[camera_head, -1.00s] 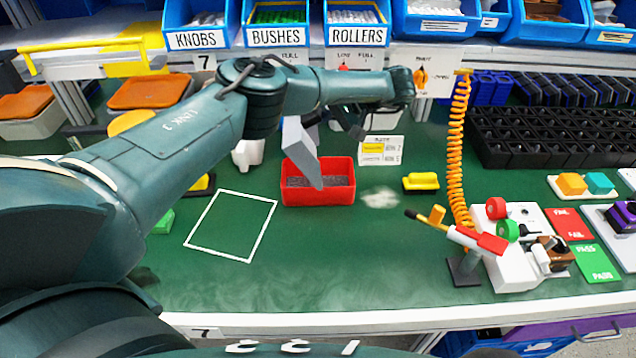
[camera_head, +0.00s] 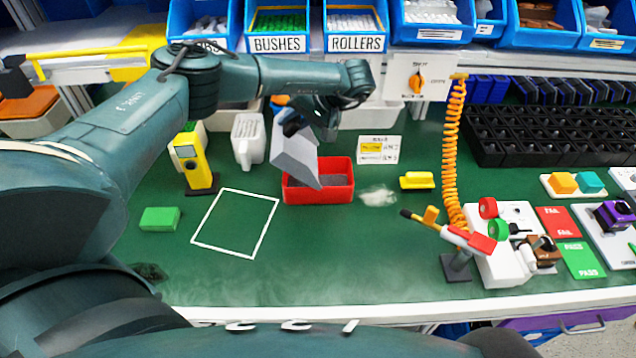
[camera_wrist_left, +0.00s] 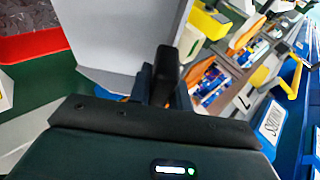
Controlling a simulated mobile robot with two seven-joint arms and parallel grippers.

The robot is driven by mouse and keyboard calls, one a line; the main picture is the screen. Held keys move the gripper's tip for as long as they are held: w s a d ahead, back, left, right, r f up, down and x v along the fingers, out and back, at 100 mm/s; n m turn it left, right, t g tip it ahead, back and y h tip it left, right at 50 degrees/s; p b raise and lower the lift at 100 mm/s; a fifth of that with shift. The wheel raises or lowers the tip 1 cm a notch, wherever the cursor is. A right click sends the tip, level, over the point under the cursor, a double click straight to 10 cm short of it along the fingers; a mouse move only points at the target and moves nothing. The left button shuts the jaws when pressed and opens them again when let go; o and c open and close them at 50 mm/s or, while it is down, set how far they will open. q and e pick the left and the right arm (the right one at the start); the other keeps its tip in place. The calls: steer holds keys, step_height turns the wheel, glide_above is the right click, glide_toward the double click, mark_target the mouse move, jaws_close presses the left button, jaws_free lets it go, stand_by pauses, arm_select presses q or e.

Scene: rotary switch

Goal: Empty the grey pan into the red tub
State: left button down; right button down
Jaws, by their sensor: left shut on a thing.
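The grey pan (camera_head: 295,158) is held by my left gripper (camera_head: 290,124) above the left part of the red tub. The pan is steeply tilted, its lower end down at the tub's mouth. The red tub (camera_head: 338,194) stands on the green bench top with dark grey contents visible in it. In the left wrist view the pan (camera_wrist_left: 115,30) fills the upper middle, in front of the shut fingers (camera_wrist_left: 165,85), and the red tub (camera_wrist_left: 35,45) shows at the upper left. Whether anything is left inside the pan is hidden. My right gripper is not in view.
A white-outlined square (camera_head: 236,222) on the bench is empty. A yellow device (camera_head: 194,160), a white scoop-like holder (camera_head: 248,140) and a green block (camera_head: 160,218) stand left. A pale heap (camera_head: 377,195) and a yellow brush-like block (camera_head: 417,180) lie right of the tub.

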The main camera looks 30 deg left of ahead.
mark_target(273, 137)
arm_select(q)
steer(key=shift+s+a+f+n+t+h, duration=0.1)
steer(key=shift+s+a+f+t+h, duration=0.2)
steer(key=shift+s+a+f+h, duration=0.25)
steer(key=shift+s+a+f+n+t+h, duration=0.1)
steer(key=shift+s+a+f+t+h, duration=0.25)
steer(key=shift+a+h, duration=0.35)
steer(key=shift+s+a+f+n+t+h, duration=0.1)
steer(key=shift+s+a+f+t+h, duration=0.15)
steer(key=shift+s+a+f+h, duration=0.35)
steer(key=shift+w+a+r, duration=0.1)
steer(key=shift+w+r, duration=0.05)
steer(key=shift+w, duration=0.05)
steer(key=a+f+h+b, duration=0.1)
steer(key=s+a+f+t+h+b, duration=0.1)
steer(key=f, duration=0.1)
steer(key=f+t+h+b, duration=0.1)
steer(key=shift+s+a+f+n, duration=0.2)
steer(key=shift+s+a+n, duration=0.2)
steer(key=shift+r, duration=0.15)
step_height(273, 137, up, 3)
steer(key=shift+f+p, duration=0.1)
steer(key=shift+p, duration=1.1)
